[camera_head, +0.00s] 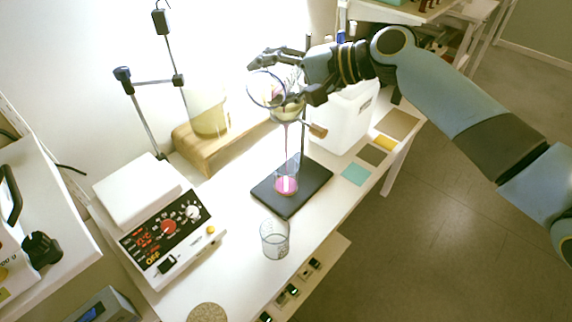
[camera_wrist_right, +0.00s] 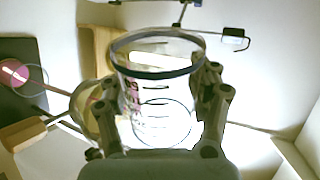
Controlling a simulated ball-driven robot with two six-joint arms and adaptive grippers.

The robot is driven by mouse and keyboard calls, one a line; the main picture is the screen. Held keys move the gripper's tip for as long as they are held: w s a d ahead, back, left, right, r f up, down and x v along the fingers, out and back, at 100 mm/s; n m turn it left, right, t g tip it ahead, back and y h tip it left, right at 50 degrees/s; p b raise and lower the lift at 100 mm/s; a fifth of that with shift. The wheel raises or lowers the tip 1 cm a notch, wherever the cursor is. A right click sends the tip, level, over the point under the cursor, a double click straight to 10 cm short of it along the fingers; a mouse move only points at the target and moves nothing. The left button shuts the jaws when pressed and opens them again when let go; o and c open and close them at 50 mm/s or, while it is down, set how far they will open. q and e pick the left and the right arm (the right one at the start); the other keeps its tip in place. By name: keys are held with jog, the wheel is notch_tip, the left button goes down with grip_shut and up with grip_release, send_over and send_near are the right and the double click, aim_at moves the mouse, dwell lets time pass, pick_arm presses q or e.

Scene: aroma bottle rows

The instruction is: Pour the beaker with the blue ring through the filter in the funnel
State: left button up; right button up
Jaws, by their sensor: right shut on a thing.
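My right gripper (camera_head: 284,82) is shut on the beaker with the blue ring (camera_head: 266,88), held tilted over the funnel (camera_head: 287,110). In the right wrist view the beaker (camera_wrist_right: 160,90) sits between both fingers (camera_wrist_right: 165,110); its rim ring is dark blue and a little pink shows inside. The funnel (camera_wrist_right: 88,108) is partly hidden behind it. The filter cannot be made out clearly. A thin pink stream runs from the funnel stem down to a round glass vessel (camera_head: 286,186) with pink liquid on the black stand base (camera_head: 308,182). My left gripper is not in view.
Another glass beaker (camera_head: 275,240) stands near the table's front edge. A yellowish beaker (camera_head: 208,112) stands on a wooden block (camera_head: 194,150). A white instrument (camera_head: 160,232), a white container (camera_head: 346,118) and coloured squares (camera_head: 356,175) surround the stand.

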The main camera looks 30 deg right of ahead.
jog(key=shift+r, duration=0.1)
dwell(0.9)
dwell(0.7)
jog(key=shift+s+a+n, duration=0.15)
jog(key=shift+a+n, duration=0.05)
jog(key=shift+n, duration=0.1)
jog(key=shift+s+a+r+n+t+h, duration=0.1)
jog(key=shift+s+a+n+t+h, duration=0.15)
jog(key=shift+n+h, duration=0.25)
jog(key=shift+w+d, duration=0.1)
jog(key=n+t+b, duration=0.1)
jog(key=s+a+f+n+t+h+b, duration=0.1)
jog(key=n+b, duration=0.1)
jog(key=shift+n+h+b, duration=0.3)
jog(key=shift+n+b, duration=0.1)
jog(key=shift+b, duration=0.05)
jog(key=shift+t, duration=0.25)
